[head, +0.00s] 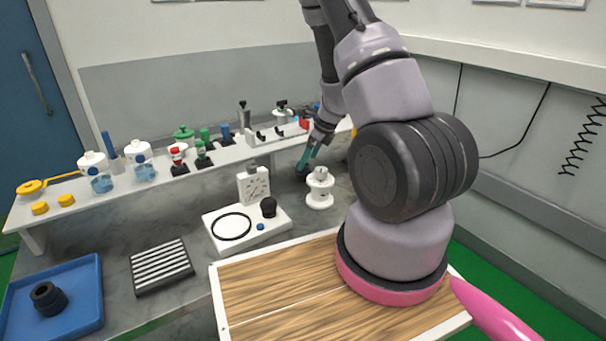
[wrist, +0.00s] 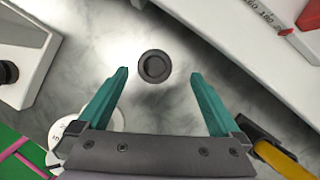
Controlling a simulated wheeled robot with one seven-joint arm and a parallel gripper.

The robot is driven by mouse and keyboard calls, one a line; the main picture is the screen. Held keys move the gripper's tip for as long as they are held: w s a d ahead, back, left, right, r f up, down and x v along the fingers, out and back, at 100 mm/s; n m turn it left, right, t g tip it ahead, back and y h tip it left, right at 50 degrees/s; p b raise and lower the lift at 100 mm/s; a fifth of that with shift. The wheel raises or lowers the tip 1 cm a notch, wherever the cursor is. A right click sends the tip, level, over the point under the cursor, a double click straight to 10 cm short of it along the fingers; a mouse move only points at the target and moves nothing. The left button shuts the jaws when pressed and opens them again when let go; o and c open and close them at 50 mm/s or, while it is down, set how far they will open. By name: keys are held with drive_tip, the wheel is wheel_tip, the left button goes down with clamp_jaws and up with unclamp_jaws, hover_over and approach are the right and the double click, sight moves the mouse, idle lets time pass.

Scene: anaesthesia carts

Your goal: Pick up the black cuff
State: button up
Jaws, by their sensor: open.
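In the wrist view a short, round black cuff (wrist: 154,66), with a raised rim and a dark centre, stands on the grey marbled bench. My gripper (wrist: 159,75) is open above it, with the cuff between and slightly beyond the teal fingertips in the picture; no contact shows. In the head view my gripper (head: 308,158) is low over the bench beneath the shelf, behind a white stand, and the dark cuff there is mostly hidden. Another thick black ring-like piece (head: 47,298) lies in a blue tray (head: 88,318) at lower left.
The white spool-shaped stand (head: 320,190) is close to my gripper. A white base (head: 272,226) with gauge and black knob stands left of it. The white shelf (head: 232,154) runs above the bench, carrying bottles and fittings. A yellow item (wrist: 285,160) is near my right finger.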

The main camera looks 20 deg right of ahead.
sight(303, 171)
drive_tip(key=x, duration=0.5)
drive_tip(key=shift+s+a+f, duration=0.15)
drive_tip(key=shift+s+a, duration=0.05)
drive_tip(key=shift+a, duration=0.1)
drive_tip(key=c, duration=1.5)
